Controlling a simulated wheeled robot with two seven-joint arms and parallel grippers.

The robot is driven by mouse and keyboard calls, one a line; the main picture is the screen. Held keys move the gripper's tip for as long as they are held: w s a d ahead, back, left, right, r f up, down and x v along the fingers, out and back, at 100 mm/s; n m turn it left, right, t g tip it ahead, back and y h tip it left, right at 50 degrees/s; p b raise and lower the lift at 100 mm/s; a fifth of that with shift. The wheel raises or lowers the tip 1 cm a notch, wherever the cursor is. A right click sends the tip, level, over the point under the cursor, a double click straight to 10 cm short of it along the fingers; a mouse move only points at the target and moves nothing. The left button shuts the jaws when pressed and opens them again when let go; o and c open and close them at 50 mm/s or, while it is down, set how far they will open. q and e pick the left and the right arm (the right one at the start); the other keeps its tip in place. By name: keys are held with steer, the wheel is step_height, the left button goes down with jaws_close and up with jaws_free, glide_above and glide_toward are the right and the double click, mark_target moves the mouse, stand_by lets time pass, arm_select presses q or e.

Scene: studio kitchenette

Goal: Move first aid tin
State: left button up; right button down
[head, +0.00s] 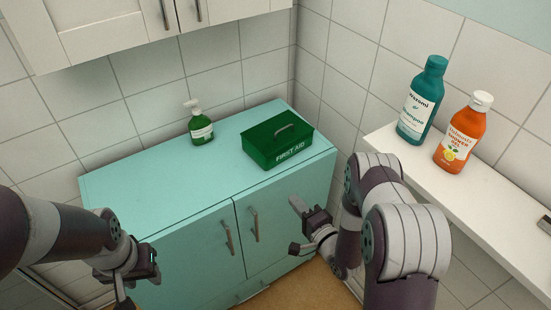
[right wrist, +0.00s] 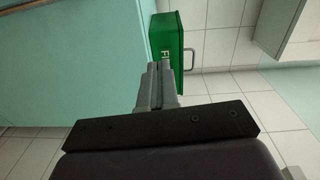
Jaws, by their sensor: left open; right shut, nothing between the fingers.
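The first aid tin (head: 277,141) is a green box with a grey handle on its lid and white FIRST AID lettering on its front. It stands on the right part of the turquoise cabinet top (head: 225,165). In the right wrist view the tin (right wrist: 167,38) shows beyond the fingertips. My right gripper (head: 296,203) is shut and empty, in front of the cabinet and below the tin, apart from it. Its closed fingers show in the right wrist view (right wrist: 159,70). My left gripper (head: 126,297) is open at the lower left, away from the tin; its fingers are partly cut off.
A green pump bottle (head: 201,127) stands left of the tin, near the back wall. A white shelf (head: 470,218) at right bears a teal shampoo bottle (head: 420,101) and an orange bottle (head: 462,131). A white wall cabinet (head: 110,30) hangs above. The cabinet top's left part is clear.

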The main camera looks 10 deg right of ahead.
steer(key=r, duration=0.1)
steer(key=p, duration=0.2)
glide_toward(266, 163)
steer(key=shift+m+t, duration=0.3)
steer(key=shift+m, duration=0.1)
steer(key=x, duration=0.6)
steer(key=shift+w+a+f, duration=0.1)
steer(key=shift+w+f, duration=0.15)
steer(key=shift+w, duration=0.05)
arm_select(q)
steer(key=shift+s+d+r, duration=0.1)
steer(key=shift+s+r, duration=0.1)
steer(key=shift+r, duration=0.35)
steer(key=shift+s+r, duration=0.2)
steer(key=shift+r, duration=0.3)
arm_select(e)
steer(key=shift+w, duration=0.1)
